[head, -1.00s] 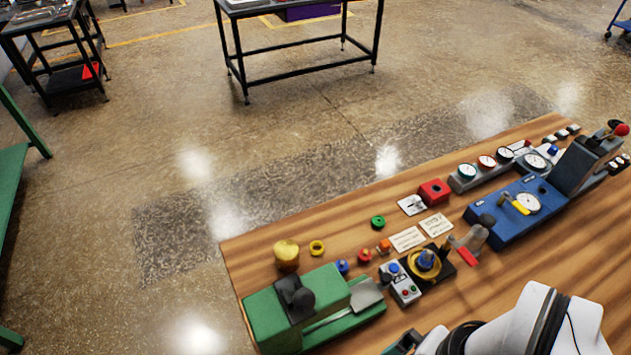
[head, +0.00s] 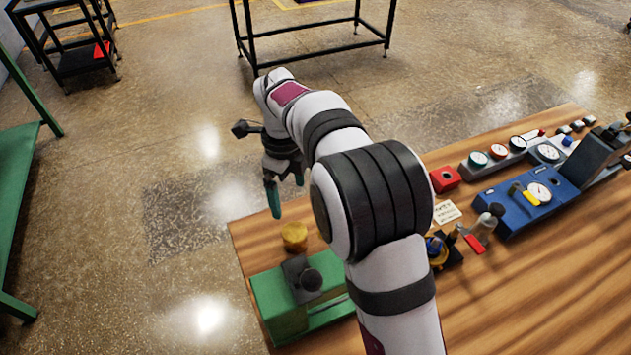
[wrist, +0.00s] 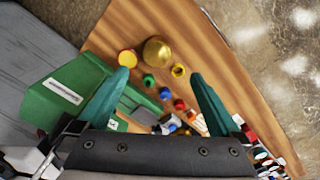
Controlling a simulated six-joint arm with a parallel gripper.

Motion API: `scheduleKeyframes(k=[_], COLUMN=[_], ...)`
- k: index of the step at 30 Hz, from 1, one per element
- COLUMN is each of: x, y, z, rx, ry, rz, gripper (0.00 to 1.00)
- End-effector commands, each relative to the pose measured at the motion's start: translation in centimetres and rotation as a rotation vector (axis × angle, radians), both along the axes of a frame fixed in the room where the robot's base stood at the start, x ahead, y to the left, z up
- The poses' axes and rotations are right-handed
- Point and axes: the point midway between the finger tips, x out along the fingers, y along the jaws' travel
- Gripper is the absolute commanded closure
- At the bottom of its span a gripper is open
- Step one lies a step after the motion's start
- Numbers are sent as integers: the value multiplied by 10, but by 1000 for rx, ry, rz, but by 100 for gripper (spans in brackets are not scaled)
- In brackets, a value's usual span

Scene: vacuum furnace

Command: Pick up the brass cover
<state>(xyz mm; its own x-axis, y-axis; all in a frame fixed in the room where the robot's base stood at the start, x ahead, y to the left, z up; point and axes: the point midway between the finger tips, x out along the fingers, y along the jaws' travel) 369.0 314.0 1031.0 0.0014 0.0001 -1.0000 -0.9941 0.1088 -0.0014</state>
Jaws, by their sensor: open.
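The brass cover (head: 294,237) is a rounded gold piece standing upright near the far left corner of the wooden bench. In the wrist view the brass cover (wrist: 157,52) is a gold dome with a small top, lying ahead of the fingertips and between their lines. My gripper (head: 286,192) has teal fingers pointing down, above and slightly left of the cover, apart from it. In the wrist view my gripper (wrist: 159,76) is open with nothing between its fingers.
A green machine (head: 270,295) stands just in front of the cover. A blue gauge box (head: 520,215) stands to the right. The bench's left edge is close to the cover.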

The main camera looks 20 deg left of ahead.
Motion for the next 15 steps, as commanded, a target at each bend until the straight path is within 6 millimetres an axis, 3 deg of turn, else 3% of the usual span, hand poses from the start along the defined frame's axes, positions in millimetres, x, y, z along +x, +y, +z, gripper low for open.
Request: scheduleKeyframes(k=[9, 15], x=[-1, -3], y=[-1, -3], z=[-84, -111], rx=[-3, -3], ry=[4, 3], rz=[-6, -6], gripper=[0, 0])
